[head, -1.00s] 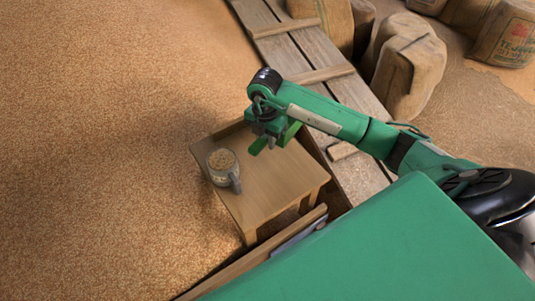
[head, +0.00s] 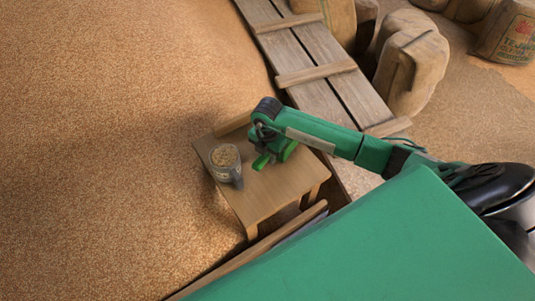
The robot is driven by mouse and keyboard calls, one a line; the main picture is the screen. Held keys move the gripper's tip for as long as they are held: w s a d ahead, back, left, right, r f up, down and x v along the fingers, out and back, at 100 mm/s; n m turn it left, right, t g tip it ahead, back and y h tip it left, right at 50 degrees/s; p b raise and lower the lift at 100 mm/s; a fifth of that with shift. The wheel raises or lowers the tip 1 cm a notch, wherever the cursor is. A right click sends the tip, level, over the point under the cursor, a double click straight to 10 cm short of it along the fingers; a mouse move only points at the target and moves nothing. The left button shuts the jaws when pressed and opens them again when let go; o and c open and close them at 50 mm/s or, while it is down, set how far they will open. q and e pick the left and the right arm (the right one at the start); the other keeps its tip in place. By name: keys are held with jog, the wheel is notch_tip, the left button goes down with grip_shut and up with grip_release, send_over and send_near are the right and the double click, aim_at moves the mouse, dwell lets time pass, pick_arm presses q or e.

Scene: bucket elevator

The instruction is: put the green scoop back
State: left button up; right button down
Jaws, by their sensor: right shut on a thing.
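The green scoop (head: 287,152) is bright green and partly hidden by my right gripper (head: 270,151). My right gripper is shut on it, close over the right back part of the small wooden table (head: 262,196). I cannot tell whether the scoop touches the tabletop. My left gripper is not in view.
A grey mug (head: 226,171) full of grain stands on the table, left of the gripper. Loose grain (head: 90,140) covers the left side. A plank walkway (head: 310,62) runs behind, with sacks (head: 411,70) beyond it. The table's front part is clear.

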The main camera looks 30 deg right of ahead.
jog(key=c, duration=1.1)
grip_release()
jog(key=shift+f, duration=0.15)
notch_tip(320, 180, up, 12)
jog(key=shift+r+b, duration=0.2)
jog(key=shift+b, duration=0.95)
jog(key=shift+a, duration=0.1)
